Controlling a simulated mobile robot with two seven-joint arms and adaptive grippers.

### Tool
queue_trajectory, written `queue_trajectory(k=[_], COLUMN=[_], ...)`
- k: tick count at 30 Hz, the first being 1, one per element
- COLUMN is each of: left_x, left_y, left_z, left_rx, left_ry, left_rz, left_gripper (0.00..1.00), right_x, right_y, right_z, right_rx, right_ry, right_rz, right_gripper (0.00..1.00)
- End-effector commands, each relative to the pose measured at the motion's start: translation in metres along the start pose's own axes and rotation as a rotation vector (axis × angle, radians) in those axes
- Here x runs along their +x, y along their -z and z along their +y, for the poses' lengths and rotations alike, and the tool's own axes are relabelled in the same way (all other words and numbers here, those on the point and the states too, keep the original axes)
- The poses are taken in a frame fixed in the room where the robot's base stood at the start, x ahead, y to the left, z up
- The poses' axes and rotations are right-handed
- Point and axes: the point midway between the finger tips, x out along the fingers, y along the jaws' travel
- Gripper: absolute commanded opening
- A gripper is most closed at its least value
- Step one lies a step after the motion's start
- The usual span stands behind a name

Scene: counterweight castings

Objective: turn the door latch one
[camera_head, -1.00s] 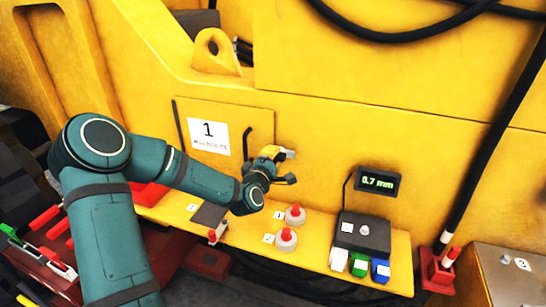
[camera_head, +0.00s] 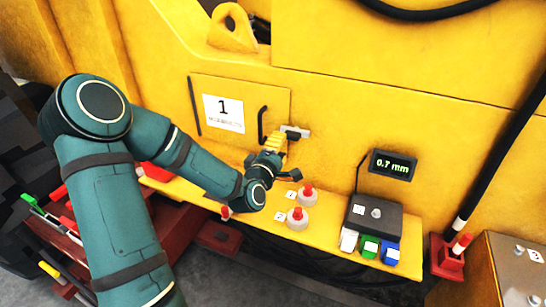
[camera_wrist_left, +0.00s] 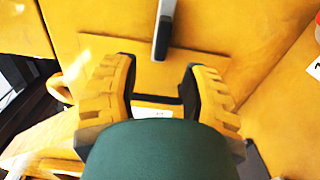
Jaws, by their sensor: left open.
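Door one (camera_head: 240,88) is a yellow panel with a white label "1" (camera_head: 224,113) and a black bar handle (camera_head: 262,125). Its grey latch (camera_head: 297,132) sits by the right edge and looks roughly level in the head view. My left gripper (camera_head: 276,152) is open, just below and left of the latch, its yellow finger seeming near it. In the left wrist view the open fingers (camera_wrist_left: 157,88) have nothing between them that I can tell is gripped. The grey and black latch (camera_wrist_left: 164,28) shows beyond them. My right gripper is out of view.
A yellow ledge below holds two red-topped buttons (camera_head: 307,194), a dark box (camera_head: 373,217) and white, green and blue blocks (camera_head: 370,247). A display (camera_head: 393,164) reads 0.7 mm. A black hose (camera_head: 500,150) runs down to a red fitting (camera_head: 450,258) at right.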

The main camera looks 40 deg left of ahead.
Motion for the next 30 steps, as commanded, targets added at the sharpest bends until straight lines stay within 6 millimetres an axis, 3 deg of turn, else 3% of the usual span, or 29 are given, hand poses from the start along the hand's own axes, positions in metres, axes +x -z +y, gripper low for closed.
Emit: queue_trajectory(k=[3, 10, 30], left_x=[-0.024, -0.049, -0.053], left_y=[0.000, 0.000, 0.000], left_z=[0.000, 0.000, 0.000], left_rx=[0.002, 0.001, -0.001], left_ry=[0.002, 0.000, 0.000], left_rz=[0.001, 0.001, 0.000], left_gripper=[0.45, 0.45, 0.45], right_x=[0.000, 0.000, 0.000], right_y=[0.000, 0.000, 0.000], right_z=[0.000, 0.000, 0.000], right_rx=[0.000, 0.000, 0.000], right_ry=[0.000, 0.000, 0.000], right_rz=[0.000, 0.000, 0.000], right_gripper=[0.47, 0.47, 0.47])
